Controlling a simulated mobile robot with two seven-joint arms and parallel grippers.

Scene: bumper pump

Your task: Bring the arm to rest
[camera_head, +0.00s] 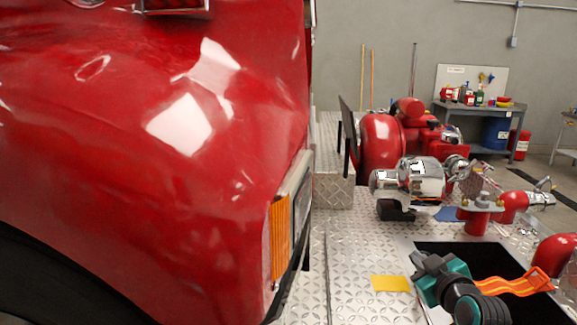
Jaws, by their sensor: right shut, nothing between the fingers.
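My right gripper (428,264) is at the lower right, dark grey at the end of a teal and black wrist. It is shut and empty. It is over the silver tread-plate deck (355,262), beside the left edge of the black opening (470,256); I cannot tell its exact height. My own wrist hides part of the opening. My left gripper is not in view.
A large red truck body (150,120) fills the left. A yellow plate (390,283) lies on the deck near my right gripper. An orange strap-like piece (515,285) crosses the opening. A chrome fitting (425,182) and red pump parts (382,142) stand behind.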

